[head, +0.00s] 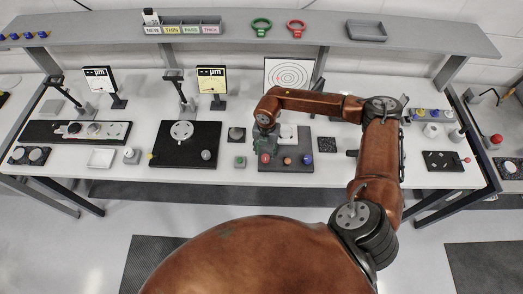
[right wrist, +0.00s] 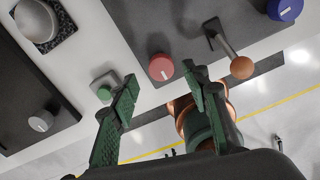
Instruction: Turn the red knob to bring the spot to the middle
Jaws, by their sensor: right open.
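The red knob (head: 265,158) stands at the front left of a dark fixture plate (head: 290,168). My right gripper (head: 264,143) is above and behind it, pointing down. In the right wrist view my open right gripper (right wrist: 162,82) has its fingertips to either side of the red knob (right wrist: 161,67) in the picture; the knob lies beyond the tips, not gripped. A white target board (head: 289,75) with concentric rings stands behind the fixture. The spot on it is too small to place surely. My left gripper is out of view.
An orange ball lever (right wrist: 241,67) and a blue knob (right wrist: 285,9) share the plate with the red knob. A green button (right wrist: 104,85) on a small block sits just left of the plate. A dark plate with a disc (head: 182,132) lies farther left.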

